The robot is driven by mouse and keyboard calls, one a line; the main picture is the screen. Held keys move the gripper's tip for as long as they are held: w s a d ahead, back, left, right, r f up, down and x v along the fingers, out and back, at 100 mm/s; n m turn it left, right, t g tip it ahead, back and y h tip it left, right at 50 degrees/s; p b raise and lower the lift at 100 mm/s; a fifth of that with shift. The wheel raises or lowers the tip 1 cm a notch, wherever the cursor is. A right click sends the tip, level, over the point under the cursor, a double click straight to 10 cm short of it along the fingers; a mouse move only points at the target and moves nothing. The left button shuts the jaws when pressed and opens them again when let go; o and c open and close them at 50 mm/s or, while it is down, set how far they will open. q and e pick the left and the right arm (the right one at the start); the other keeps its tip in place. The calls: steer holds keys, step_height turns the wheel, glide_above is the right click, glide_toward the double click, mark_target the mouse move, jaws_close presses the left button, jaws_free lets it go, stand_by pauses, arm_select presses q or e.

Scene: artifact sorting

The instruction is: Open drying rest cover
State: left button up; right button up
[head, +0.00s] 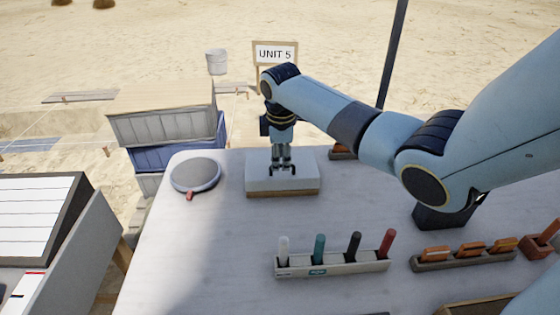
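A low box with a flat pale grey top and a brown base (257,180) stands at the far edge of the table; it looks like the drying rest with its cover lying flat on it. My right gripper (282,170) points straight down at the middle of this top, with its fingertips at or just above it. Dark parts show at the fingertips, and I cannot tell whether they are a handle or the finger pads. The grip is too small to read. My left gripper is not in view.
A round grey dish with a red tab (195,174) is left of the box. A rack of coloured tools (335,265) and a holder with orange pieces (465,258) stand nearer. Stacked crates (165,128) are beyond the table's left edge. The table's left front is clear.

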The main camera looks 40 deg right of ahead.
steer(key=shift+w+f, duration=0.1)
steer(key=shift+f, duration=0.65)
jaws_close()
